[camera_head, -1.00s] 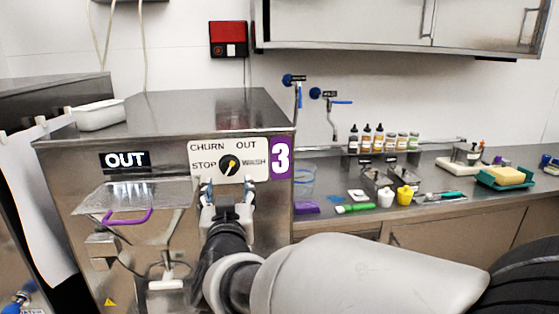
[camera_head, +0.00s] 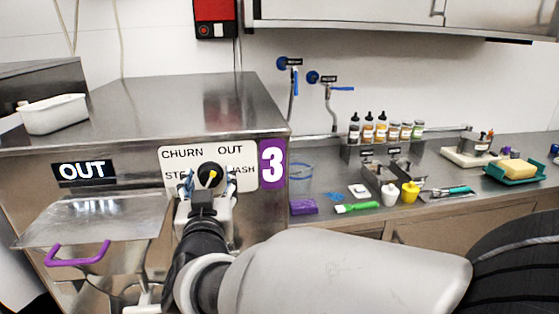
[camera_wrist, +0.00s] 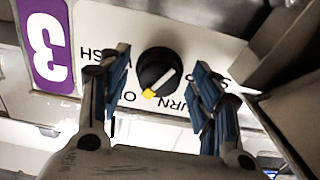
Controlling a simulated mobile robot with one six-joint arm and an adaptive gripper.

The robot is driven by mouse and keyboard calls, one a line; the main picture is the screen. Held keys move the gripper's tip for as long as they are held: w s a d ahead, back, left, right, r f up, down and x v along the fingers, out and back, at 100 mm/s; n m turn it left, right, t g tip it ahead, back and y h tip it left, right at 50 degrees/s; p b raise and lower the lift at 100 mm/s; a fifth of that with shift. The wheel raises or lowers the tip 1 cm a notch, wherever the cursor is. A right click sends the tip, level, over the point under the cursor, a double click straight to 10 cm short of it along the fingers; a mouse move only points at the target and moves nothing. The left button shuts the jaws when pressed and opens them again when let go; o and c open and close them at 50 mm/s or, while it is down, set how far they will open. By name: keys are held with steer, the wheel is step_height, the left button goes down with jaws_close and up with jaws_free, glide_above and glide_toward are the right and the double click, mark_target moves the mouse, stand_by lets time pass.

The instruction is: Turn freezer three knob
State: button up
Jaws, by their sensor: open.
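Freezer three's round black knob (camera_head: 209,174) sits on a white label plate (camera_head: 168,156) marked CHURN, OUT, STOP and WASH, beside a purple "3" sign (camera_head: 272,163). In the wrist view the knob (camera_wrist: 157,72) appears upside down. Its white pointer has a yellow tip (camera_wrist: 150,93) that lies between the OUT and CHURN lettering. My gripper (camera_head: 210,182) is open in front of the plate, with a blue-padded finger on each side of the knob. The wrist view shows a gap between the knob and each finger (camera_wrist: 160,75). Whether the fingertips touch the plate is unclear.
A clear hopper lid with a purple handle (camera_head: 78,256) juts out at the freezer's lower left. A white tub (camera_head: 53,114) stands on top. The counter to the right holds bottles (camera_head: 367,129), a yellow cup (camera_head: 410,192) and a sponge in a green tray (camera_head: 515,179).

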steer(key=c, duration=1.1)
